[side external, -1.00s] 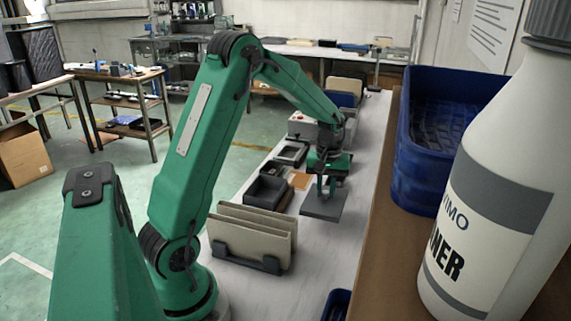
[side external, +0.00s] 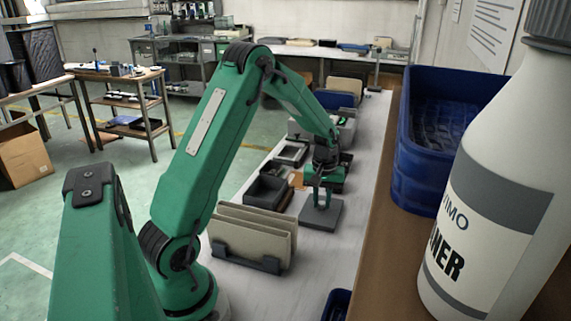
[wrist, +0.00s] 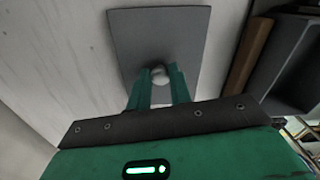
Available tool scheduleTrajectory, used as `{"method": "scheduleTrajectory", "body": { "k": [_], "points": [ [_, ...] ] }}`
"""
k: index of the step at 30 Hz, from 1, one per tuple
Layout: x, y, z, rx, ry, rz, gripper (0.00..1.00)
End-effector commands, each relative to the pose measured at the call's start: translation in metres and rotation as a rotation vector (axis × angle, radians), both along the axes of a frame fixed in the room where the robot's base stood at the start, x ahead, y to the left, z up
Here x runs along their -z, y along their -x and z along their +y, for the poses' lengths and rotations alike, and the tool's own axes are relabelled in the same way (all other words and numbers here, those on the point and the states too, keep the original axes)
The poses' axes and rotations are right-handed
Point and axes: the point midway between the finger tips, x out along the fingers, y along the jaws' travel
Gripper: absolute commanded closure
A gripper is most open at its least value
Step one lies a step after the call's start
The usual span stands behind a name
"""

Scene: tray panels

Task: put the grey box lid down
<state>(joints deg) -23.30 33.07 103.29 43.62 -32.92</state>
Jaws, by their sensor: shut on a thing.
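The grey box lid (side external: 322,215) is a flat grey plate, lying level at or just above the pale bench top. I cannot tell whether it touches the bench. My gripper (side external: 321,202) is above it with the fingers pointing down. In the wrist view the lid (wrist: 158,30) shows with a round pale knob (wrist: 160,76) near its middle. The fingers of my gripper (wrist: 159,82) are closed on both sides of this knob. An open dark box (side external: 268,190) stands to the left of the lid in the side view.
A rack (side external: 245,258) with upright beige panels stands in front left of the lid. A dark tray (side external: 291,153) lies behind the box. At right are a blue crate (side external: 425,185) and a large white bottle (side external: 480,215). The bench around the lid's right side is clear.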

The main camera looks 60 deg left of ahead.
Motion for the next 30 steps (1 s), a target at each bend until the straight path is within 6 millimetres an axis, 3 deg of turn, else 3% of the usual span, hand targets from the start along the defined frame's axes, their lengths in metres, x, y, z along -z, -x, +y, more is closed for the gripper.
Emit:
{"method": "scheduleTrajectory", "body": {
  "k": [10,11,14,30],
  "points": [
    [0.003,0.0,0.0,0.0,0.0,0.0,1.0],
    [0.003,0.0,0.0,0.0,0.0,0.0,0.76],
    [0.003,0.0,0.0,0.0,0.0,0.0,0.58],
    [-0.008,-0.001,0.0,0.0,-0.001,-0.002,0.58]
  ]
}}
